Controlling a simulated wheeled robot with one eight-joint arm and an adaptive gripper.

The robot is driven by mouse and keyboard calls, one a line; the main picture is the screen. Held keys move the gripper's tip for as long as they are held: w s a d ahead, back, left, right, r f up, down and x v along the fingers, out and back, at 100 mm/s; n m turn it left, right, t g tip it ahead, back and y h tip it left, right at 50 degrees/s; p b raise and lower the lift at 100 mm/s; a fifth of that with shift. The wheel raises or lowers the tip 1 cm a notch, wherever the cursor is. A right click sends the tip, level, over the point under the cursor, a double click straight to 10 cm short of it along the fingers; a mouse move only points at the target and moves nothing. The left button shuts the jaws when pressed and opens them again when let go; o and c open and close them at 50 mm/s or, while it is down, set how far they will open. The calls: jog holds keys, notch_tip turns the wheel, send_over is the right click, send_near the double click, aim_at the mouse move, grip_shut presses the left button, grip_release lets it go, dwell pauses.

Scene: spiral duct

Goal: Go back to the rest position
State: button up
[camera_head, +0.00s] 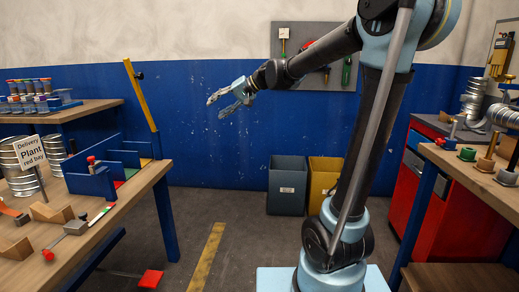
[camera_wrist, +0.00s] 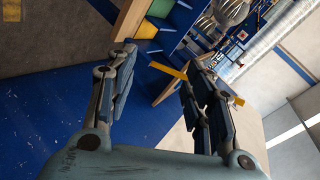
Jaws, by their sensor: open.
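My gripper (camera_head: 228,104) is held out to the left in the head view, in mid-air in front of the blue-and-white wall. Its two fingers are apart and nothing is between them. In the wrist view my gripper (camera_wrist: 160,92) also shows spread and empty, with the room seen at a tilt behind it. My arm reaches up from the base and bends over to the left at the top.
A workbench (camera_head: 141,192) at left carries blue dividers (camera_head: 92,181), a delivery sign (camera_head: 30,151) and tools. A yellow post (camera_head: 141,95) rises at its corner. A grey bin (camera_head: 287,186) and a yellow bin (camera_head: 323,180) stand by the wall. A red cabinet (camera_head: 432,205) is at right.

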jog(key=s+d+f+m+h, duration=0.1)
jog(key=s+d+f+h, duration=0.4)
jog(key=s+d+f, duration=0.9)
jog(key=s+d+f+h, duration=0.6)
jog(key=s+d+f, duration=0.9)
jog(key=d, duration=0.5)
jog(key=shift+d+m, duration=0.4)
